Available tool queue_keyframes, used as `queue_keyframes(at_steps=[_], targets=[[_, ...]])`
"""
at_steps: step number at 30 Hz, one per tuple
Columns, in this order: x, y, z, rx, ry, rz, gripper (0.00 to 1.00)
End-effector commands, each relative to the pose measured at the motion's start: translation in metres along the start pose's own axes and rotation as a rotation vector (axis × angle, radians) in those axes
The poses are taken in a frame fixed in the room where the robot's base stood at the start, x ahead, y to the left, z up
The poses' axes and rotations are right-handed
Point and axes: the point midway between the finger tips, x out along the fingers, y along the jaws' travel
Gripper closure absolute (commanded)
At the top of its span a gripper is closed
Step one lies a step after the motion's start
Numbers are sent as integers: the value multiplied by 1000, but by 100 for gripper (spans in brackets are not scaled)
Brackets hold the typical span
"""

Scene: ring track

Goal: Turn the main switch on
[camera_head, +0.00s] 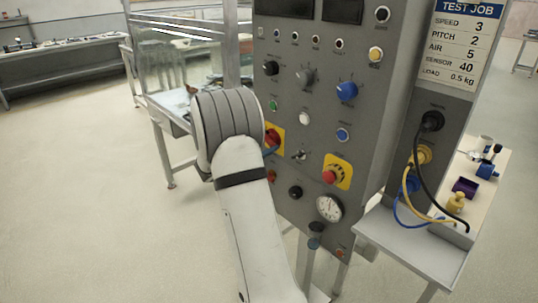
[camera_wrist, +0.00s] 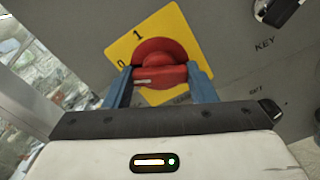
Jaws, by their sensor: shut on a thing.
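The main switch (camera_wrist: 160,66) is a red rotary knob with a raised handle on a yellow plate (camera_wrist: 125,45). The plate is marked 0 at the left and 1 at the top. My gripper (camera_wrist: 160,78) has its two blue fingers on either side of the handle and is shut on it. A white mark on the handle lies at its left end, on the side of the 0. In the head view the main switch (camera_head: 272,135) shows at the panel's left edge, partly hidden by my arm.
The grey control panel (camera_head: 320,110) carries several knobs, lamps and buttons. A red emergency stop (camera_head: 333,174) sits to the right of the main switch, with a key switch (camera_head: 299,155) between them. A side shelf (camera_head: 415,240) with cables stands at the right. The floor at left is clear.

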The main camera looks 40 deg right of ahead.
Motion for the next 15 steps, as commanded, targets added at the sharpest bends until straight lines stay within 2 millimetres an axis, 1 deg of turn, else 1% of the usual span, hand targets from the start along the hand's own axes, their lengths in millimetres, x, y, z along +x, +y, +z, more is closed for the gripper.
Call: queue_keyframes(at_steps=[1,15], targets=[[-3,-3,-10,47,3,6,72],[-3,-3,-11,493,5,5,72]])
